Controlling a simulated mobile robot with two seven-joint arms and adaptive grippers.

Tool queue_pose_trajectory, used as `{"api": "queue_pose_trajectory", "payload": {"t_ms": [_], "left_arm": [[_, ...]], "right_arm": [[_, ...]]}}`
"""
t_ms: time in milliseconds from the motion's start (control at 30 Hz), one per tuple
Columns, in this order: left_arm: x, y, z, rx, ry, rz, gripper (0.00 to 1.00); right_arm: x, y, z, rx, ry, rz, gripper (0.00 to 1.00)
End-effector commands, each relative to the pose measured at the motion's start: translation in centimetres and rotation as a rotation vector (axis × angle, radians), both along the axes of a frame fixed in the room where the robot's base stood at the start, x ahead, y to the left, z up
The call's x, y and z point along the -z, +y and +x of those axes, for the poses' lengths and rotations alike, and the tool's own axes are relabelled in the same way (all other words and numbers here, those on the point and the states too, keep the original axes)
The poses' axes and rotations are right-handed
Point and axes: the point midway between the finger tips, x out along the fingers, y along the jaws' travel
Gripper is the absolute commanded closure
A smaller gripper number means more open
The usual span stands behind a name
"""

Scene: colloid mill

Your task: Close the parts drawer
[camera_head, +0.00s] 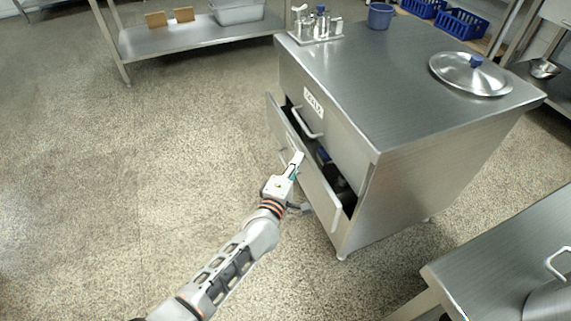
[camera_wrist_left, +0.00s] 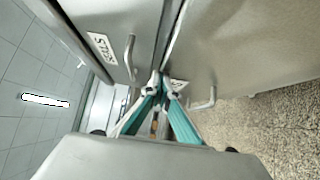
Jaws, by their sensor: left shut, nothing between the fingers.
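The drawer (camera_head: 319,194) below the labelled top drawer of the steel cabinet stands partly open, with dark and blue items inside. I take it as the parts drawer; its label is not readable. My left gripper (camera_head: 297,158) is shut and empty, its fingertips at the upper edge of the open drawer's front. I cannot tell whether they touch it. In the left wrist view the shut fingertips (camera_wrist_left: 160,87) are close to the drawer front (camera_wrist_left: 245,45), with its handle (camera_wrist_left: 206,98) to their right. My right gripper is not in view.
The top drawer (camera_head: 335,125) is shut, with a white label and bar handle. A lid (camera_head: 470,74), a blue cup (camera_head: 380,15) and a metal fixture (camera_head: 316,25) stand on the cabinet. Another steel table (camera_head: 510,255) is at lower right. The floor at left is clear.

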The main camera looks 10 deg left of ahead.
Motion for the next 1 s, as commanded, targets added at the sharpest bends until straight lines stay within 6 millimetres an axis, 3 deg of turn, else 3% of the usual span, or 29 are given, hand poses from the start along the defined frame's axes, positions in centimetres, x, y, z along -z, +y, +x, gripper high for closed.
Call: {"api": "queue_pose_trajectory", "payload": {"t_ms": [500, 1000], "left_arm": [[-0.10, -0.74, 0.58, -0.001, -0.002, 0.001, 1.00], [-0.30, -0.49, -0.06, -0.001, -0.003, 0.001, 1.00]], "right_arm": [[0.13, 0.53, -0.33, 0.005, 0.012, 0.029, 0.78], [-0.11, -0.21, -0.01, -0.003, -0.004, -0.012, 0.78]]}}
